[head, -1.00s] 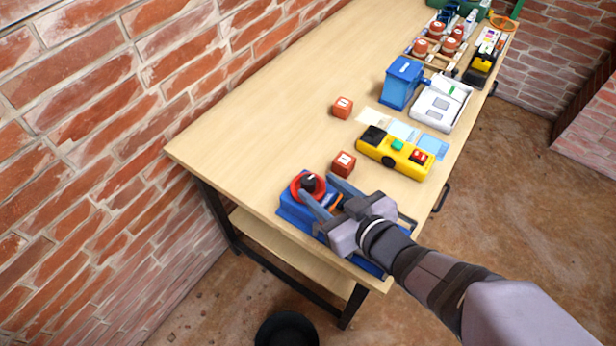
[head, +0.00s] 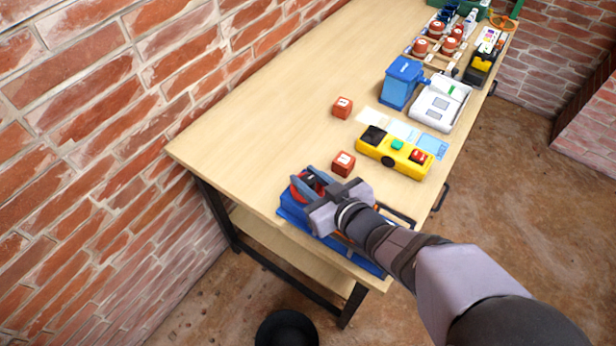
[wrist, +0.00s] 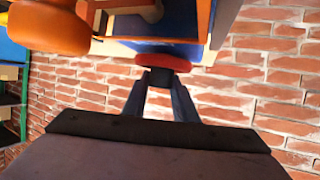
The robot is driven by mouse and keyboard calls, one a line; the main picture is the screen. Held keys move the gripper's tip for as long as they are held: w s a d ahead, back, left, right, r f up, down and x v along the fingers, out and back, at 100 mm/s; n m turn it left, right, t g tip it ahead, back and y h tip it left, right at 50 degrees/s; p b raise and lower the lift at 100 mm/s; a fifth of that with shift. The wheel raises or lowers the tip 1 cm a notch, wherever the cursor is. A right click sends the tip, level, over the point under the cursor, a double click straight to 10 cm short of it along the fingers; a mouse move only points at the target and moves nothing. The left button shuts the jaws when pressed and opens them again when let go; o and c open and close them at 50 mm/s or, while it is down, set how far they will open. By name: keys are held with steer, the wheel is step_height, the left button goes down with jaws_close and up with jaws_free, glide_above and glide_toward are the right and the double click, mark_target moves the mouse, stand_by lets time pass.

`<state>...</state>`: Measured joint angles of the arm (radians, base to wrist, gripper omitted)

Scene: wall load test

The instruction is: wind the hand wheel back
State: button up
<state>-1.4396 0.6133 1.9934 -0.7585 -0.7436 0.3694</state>
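The red hand wheel (head: 297,191) sits on a blue unit (head: 291,212) at the near end of the table. My gripper (head: 308,175) is over the wheel from the right, its two fingers close together. The fingers look shut on the dark upright knob of the wheel, which is mostly hidden between them. In the wrist view the red wheel (wrist: 165,62) shows just past the fingertips (wrist: 162,75), with a dark piece between the tips. The palm and arm cover part of the blue unit.
Two red cubes, one near (head: 343,164) and one farther (head: 342,107), stand beyond the unit. A yellow device (head: 390,155), a blue box (head: 402,83) and a white device (head: 440,104) line the right side. The left of the table is clear, beside a brick wall.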

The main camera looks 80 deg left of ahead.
steer(key=shift+c, duration=1)
steer(key=shift+r+g+p, duration=0.1)
steer(key=shift+g+p, duration=0.2)
steer(key=shift+p, duration=0.2)
steer(key=n+g+h+p, duration=0.1)
steer(key=n+p, duration=0.1)
steer(key=p, duration=0.1)
steer(key=shift+w+r+g+p, duration=0.1)
steer(key=shift+r+g+p, duration=0.05)
steer(key=shift+g+p, duration=0.25)
steer(key=n+g+h+p, duration=0.2)
steer(key=n, duration=0.1)
steer(key=n+g+h, duration=0.1)
steer(key=h, duration=0.1)
steer(key=f+n+g+h+b, duration=0.1)
steer(key=n, duration=0.1)
steer(key=shift+g+h, duration=0.3)
steer(key=shift+h, duration=0.1)
steer(key=shift+n+g+h+b, duration=0.3)
steer(key=shift+n+h+b, duration=0.5)
steer(key=shift+n+b, duration=0.35)
steer(key=shift+r+n+h+b, duration=0.25)
steer(key=shift+n+h+b, duration=0.2)
steer(key=shift+h+b, duration=0.25)
